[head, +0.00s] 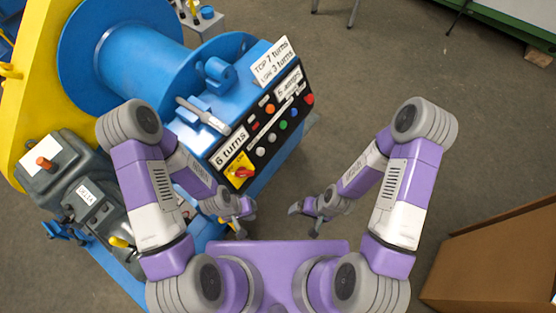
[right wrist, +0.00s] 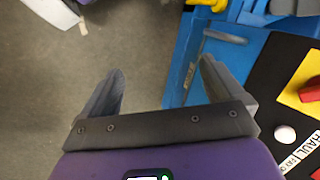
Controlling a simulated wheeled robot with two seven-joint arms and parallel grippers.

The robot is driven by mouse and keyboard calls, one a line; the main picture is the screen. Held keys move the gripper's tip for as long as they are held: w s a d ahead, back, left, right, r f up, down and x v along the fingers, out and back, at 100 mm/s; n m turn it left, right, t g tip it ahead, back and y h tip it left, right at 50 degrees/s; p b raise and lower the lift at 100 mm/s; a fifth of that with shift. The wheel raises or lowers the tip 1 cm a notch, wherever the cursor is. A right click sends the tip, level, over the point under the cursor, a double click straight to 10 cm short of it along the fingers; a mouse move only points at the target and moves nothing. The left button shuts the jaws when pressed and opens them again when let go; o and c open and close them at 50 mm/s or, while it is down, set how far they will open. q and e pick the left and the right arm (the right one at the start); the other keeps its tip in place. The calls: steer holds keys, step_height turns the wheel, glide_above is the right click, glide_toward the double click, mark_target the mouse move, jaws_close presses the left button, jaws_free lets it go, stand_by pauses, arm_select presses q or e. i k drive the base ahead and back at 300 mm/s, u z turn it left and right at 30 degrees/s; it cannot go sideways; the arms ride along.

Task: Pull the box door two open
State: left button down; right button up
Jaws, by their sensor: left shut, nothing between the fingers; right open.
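A blue machine (head: 190,150) with a black control panel (head: 265,125) stands at the left and centre of the head view. No part is clearly marked as box door two, so I cannot tell which part it is. In the right wrist view, the machine's blue side (right wrist: 255,55) has a grey bar (right wrist: 225,37) across it, right of my fingers. My left gripper (head: 238,224) is shut and empty near the machine's lower corner. My right gripper (head: 304,221) is open and empty, apart from the machine; its spread fingers also show in the right wrist view (right wrist: 160,72).
The panel carries several coloured buttons, a red knob on a yellow plate (head: 239,172) and white labels. A large blue drum (head: 125,50) and yellow frame (head: 30,80) are at the upper left. A brown box (head: 500,255) is at lower right. The grey floor (head: 350,75) between is clear.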

mark_target(269, 171)
steer(key=u, duration=0.8)
steer(key=k, duration=0.5)
steer(key=u, duration=0.35)
